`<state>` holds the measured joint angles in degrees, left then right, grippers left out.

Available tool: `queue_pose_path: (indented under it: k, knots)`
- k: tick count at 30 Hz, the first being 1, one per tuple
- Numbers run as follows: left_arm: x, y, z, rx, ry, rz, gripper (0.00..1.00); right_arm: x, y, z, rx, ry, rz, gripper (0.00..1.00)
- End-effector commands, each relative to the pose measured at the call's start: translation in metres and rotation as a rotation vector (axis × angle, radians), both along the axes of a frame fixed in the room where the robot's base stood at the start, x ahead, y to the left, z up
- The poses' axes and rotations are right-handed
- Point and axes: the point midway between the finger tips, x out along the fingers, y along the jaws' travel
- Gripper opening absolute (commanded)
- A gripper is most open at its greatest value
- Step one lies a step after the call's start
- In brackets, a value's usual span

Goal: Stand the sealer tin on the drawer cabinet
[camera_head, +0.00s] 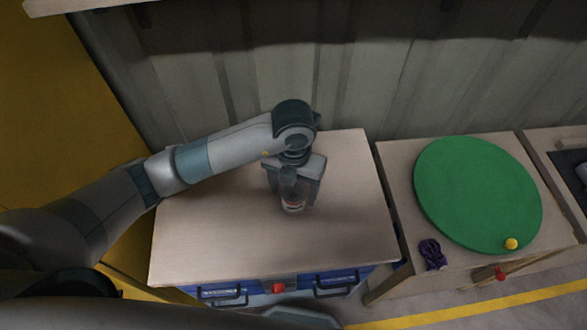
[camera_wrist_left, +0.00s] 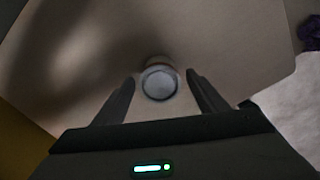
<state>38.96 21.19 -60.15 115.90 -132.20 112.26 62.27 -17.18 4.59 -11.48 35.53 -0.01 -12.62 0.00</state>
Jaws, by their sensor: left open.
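The sealer tin (camera_head: 293,206) is a small cylinder with a pale, reddish-marked side. It stands upright on the wooden top of the drawer cabinet (camera_head: 215,235), near the middle. In the left wrist view the tin (camera_wrist_left: 159,83) shows its round grey lid between and just beyond my fingertips. My left gripper (camera_head: 294,196) points down over the tin, with its fingers apart on either side. In the left wrist view the left gripper (camera_wrist_left: 160,88) is open, with gaps between each finger and the tin. My right gripper is not in view.
Right of the cabinet, a wooden table (camera_head: 398,185) holds a green disc (camera_head: 475,190), a yellow ball (camera_head: 511,244) and a purple cord bundle (camera_head: 432,254). A red object (camera_head: 278,287) is at the cabinet's front edge. A corrugated wall (camera_head: 340,85) stands behind. The cabinet top around the tin is clear.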

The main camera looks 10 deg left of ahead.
Motion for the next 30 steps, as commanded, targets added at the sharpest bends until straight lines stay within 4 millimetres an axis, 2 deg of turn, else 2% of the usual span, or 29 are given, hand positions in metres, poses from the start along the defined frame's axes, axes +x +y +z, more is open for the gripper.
queue_pose_path:
  k: [2,18,24,30]
  knots:
    - [0.001,-0.001,0.009,-0.003,-0.006,-0.002,0.66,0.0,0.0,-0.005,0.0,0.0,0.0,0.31]
    - [0.001,0.0,0.088,0.0,-0.005,-0.002,0.66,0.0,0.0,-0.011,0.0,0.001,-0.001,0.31]
    - [0.0,0.0,0.103,0.001,-0.002,-0.002,0.66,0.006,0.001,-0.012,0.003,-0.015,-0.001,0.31]
    - [0.0,0.0,0.108,0.001,-0.001,-0.001,0.66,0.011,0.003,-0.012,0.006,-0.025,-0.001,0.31]
